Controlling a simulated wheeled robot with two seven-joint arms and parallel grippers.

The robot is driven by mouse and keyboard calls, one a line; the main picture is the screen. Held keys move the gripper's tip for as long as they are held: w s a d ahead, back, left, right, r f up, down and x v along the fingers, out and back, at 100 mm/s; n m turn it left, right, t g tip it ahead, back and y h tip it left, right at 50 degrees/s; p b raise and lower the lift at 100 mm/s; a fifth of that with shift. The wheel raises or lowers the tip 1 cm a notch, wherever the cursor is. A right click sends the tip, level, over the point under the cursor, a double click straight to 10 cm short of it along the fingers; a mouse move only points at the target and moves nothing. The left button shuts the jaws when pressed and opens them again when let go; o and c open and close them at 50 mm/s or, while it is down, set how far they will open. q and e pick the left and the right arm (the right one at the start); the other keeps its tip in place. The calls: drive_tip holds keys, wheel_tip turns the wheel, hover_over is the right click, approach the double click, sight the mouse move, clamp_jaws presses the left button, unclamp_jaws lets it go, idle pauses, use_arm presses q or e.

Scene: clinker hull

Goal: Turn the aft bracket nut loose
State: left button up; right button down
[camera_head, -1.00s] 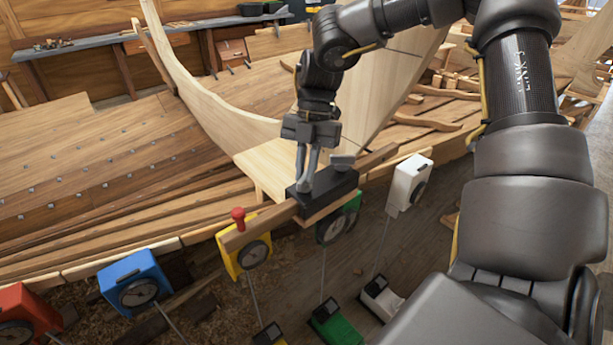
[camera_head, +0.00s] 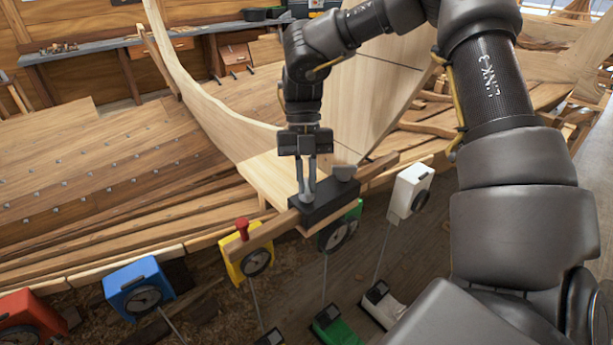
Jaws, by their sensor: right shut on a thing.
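My right gripper (camera_head: 307,196) points down onto the black bracket block (camera_head: 328,205). Its two grey fingers are close together at the block's left part, shut on the aft bracket nut. The nut is small and mostly hidden by the fingertips. The block sits on a wooden bar (camera_head: 258,237) that runs across the plank edge at the hull's end. A grey knob (camera_head: 344,171) stands at the block's right end, apart from the fingers. A red knob (camera_head: 242,226) stands on the bar to the left. My left gripper is not in view.
Red (camera_head: 25,318), blue (camera_head: 138,287), yellow (camera_head: 247,260), green (camera_head: 338,232) and white (camera_head: 409,191) dial boxes line the near hull edge. Thin rods run down from several. The pale curved timber (camera_head: 195,100) rises behind the gripper. A workbench (camera_head: 90,62) is at the back.

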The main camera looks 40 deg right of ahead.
drive_tip(key=c, duration=1.5)
unclamp_jaws()
drive_tip(key=v, duration=0.3)
drive_tip(key=shift+f, duration=0.1)
drive_tip(key=p+v, duration=0.4)
drive_tip(key=v, duration=0.4)
drive_tip(key=shift+s, duration=0.1)
